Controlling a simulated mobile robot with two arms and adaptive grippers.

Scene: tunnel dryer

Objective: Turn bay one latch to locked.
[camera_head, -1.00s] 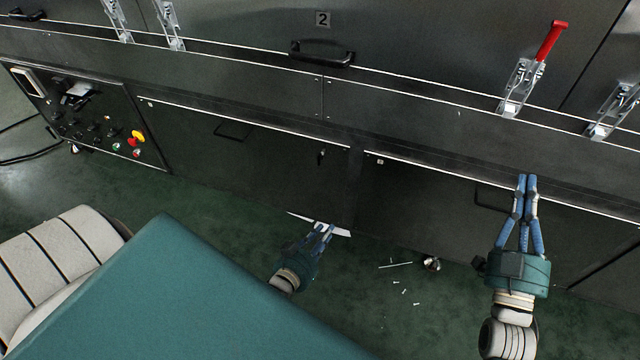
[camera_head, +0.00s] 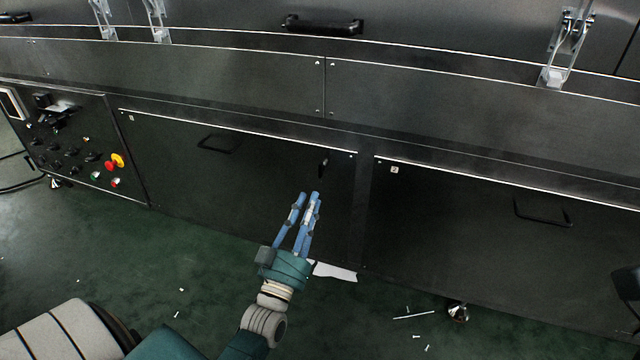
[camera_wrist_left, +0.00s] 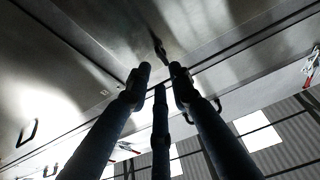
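The bay one latch (camera_head: 323,168) is a small dark handle near the upper right corner of the left lower door (camera_head: 230,185). It looks close to upright with a slight tilt. It also shows in the left wrist view (camera_wrist_left: 160,48), just beyond the fingertips. My left gripper (camera_head: 308,196) is below the latch and a little left of it in the head view. Its blue fingers are apart with nothing between them, and they look clear of the latch. My right gripper's fingers are out of the head view; only a dark part shows at the right edge.
A second lower door (camera_head: 480,235) with a bar handle (camera_head: 541,212) is to the right. A control panel (camera_head: 75,145) with red and yellow buttons is at the left. A white sheet (camera_head: 334,272) and small scraps lie on the green floor.

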